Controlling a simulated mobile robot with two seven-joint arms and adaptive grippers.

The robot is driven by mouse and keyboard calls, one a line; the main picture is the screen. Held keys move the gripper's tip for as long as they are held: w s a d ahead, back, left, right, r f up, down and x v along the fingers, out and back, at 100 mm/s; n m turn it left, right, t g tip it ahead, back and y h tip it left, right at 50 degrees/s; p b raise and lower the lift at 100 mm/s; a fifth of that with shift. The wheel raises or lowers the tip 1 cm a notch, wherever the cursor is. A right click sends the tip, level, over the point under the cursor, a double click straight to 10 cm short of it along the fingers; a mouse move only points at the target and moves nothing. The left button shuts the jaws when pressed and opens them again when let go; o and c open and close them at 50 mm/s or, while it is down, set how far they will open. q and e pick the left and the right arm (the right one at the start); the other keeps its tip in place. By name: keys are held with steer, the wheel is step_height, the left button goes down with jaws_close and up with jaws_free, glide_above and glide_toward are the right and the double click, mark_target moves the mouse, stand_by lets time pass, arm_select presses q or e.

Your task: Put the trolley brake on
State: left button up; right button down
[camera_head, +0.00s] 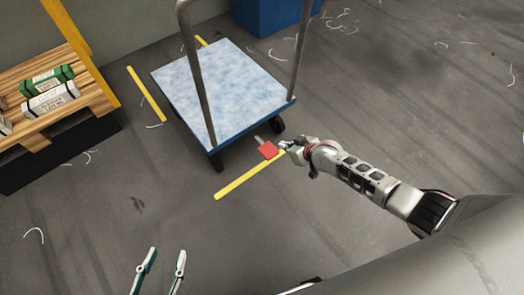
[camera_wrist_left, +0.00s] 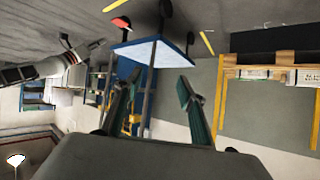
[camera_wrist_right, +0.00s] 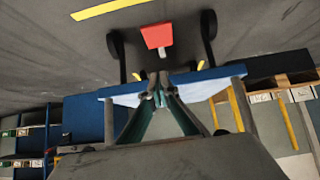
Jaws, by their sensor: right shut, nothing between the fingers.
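The trolley (camera_head: 228,82) has a pale blue deck, grey upright bars and dark wheels. Its red brake pedal (camera_head: 268,150) sticks out at the near edge, low over the floor. My right gripper (camera_head: 284,146) is shut and empty, just beside the pedal's upper right in the head view; I cannot tell whether they touch. In the right wrist view the red pedal (camera_wrist_right: 157,36) shows beyond the closed fingertips (camera_wrist_right: 160,92). My left gripper (camera_head: 161,262) is open and empty, far from the trolley at the bottom of the head view. The trolley also shows in the left wrist view (camera_wrist_left: 150,50).
Yellow floor lines (camera_head: 248,176) mark the trolley's bay. A wooden pallet (camera_head: 50,85) with wrapped packs stands at the left. A blue cabinet (camera_head: 270,14) stands behind. White thread scraps lie on the floor, which is otherwise clear to the right.

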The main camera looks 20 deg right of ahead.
arm_select(q)
steer(key=shift+s, duration=0.1)
arm_select(e)
steer(key=shift+a+f, duration=0.2)
steer(key=shift+f, duration=0.05)
steer(key=b, duration=0.5)
glide_toward(267, 148)
steer(key=w, duration=0.1)
steer(key=b+x, duration=0.1)
steer(key=x, duration=0.1)
steer(key=b+x, duration=0.1)
steer(key=x, duration=0.1)
steer(key=shift+s+a+f+b, duration=0.15)
steer(key=shift+s+f+b, duration=0.1)
steer(key=shift+f+b, duration=0.1)
steer(key=shift+f, duration=0.25)
steer(key=shift+w, duration=0.3)
arm_select(q)
steer(key=d+r+n+t+h, duration=0.1)
steer(key=d+n+h, duration=0.1)
steer(key=d+n, duration=0.3)
steer(key=d, duration=0.3)
steer(key=shift+n, duration=0.3)
